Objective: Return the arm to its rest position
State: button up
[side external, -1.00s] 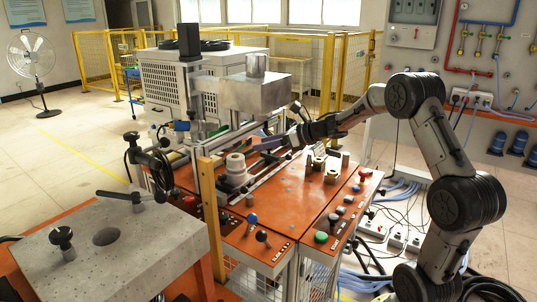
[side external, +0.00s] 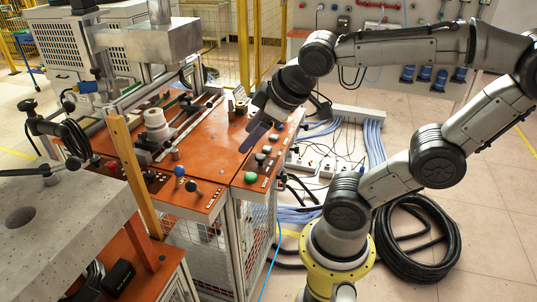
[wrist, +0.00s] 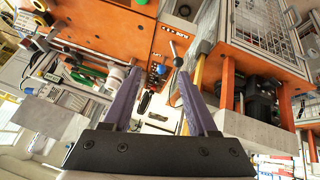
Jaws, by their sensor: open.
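My gripper (side external: 252,138) hangs at the right front of the orange workbench (side external: 217,137) in the side view, its purple fingers pointing down. The wrist view shows the two purple fingers (wrist: 158,75) spread apart, with nothing between them. My arm reaches up from the yellow base ring at the lower right, then bends over toward the bench. In the side view the fingers overlap the bench's right part, and I cannot tell whether they touch it.
A white stacked part (side external: 155,125) stands on the bench. Knobs and buttons line its front, including a green button (side external: 250,177). A wooden post (side external: 137,172) stands at left beside the grey slab (side external: 65,225). A coiled black hose (side external: 418,240) lies on the floor at right.

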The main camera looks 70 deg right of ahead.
jog(key=s+a+f+m+g+y, duration=0.1)
jog(key=s+a+f+m, duration=0.1)
jog(key=s+a, duration=0.1)
jog(key=shift+s+a+f, duration=0.15)
jog(key=shift+s+a, duration=0.05)
jog(key=shift+s, duration=0.7)
jog(key=shift+c, duration=0.3)
